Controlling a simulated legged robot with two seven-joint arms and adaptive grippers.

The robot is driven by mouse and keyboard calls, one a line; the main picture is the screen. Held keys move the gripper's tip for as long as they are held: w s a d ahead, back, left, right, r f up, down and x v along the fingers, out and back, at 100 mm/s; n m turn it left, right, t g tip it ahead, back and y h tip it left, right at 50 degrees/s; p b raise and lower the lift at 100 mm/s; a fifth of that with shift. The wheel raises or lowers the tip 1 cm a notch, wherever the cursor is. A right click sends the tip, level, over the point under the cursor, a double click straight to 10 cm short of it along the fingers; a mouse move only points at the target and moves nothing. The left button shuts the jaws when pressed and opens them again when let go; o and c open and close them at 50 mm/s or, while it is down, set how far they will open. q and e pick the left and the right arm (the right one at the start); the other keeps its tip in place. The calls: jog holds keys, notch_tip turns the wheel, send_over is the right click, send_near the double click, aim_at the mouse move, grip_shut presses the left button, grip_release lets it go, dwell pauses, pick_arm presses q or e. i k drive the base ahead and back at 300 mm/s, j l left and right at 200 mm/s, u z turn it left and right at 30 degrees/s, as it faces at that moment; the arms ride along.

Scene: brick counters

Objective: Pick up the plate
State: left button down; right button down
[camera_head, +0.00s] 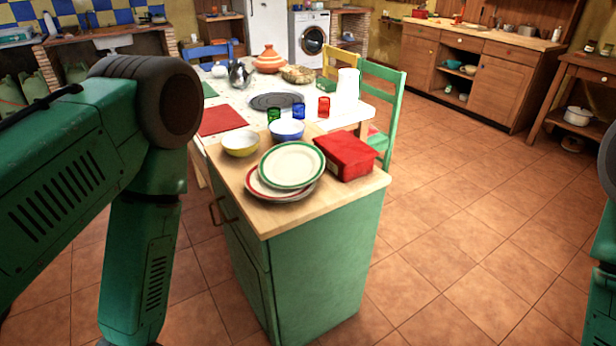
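A white plate with a green rim (292,165) lies at the top of a small stack on the wooden counter top of a green cabinet. It rests slightly off-centre on a plate with a red rim (262,189), and the stack's lower part is mostly covered. No gripper touches the plates. My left arm fills the left side of the head view and hangs down, its gripper out of frame. Only a sliver of my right arm shows at the right edge, and its gripper is also out of frame.
On the counter, a yellow bowl (240,144), a blue bowl (287,130) and a red box (346,155) crowd the stack. Behind is a white table (224,98) with glasses and pots. A green chair (389,110) stands behind the box. The tiled floor (450,240) right of the cabinet is clear.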

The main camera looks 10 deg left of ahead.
aim_at(291, 164)
jog(key=u, duration=1.9)
jog(key=l+u, duration=0.2)
jog(key=l, duration=0.35)
jog(key=l+u, duration=0.25)
jog(key=l, duration=0.25)
jog(key=k+l+u, duration=0.2)
jog(key=l, duration=0.3)
jog(key=l+u, duration=0.25)
jog(key=l, duration=0.3)
jog(key=k, duration=0.05)
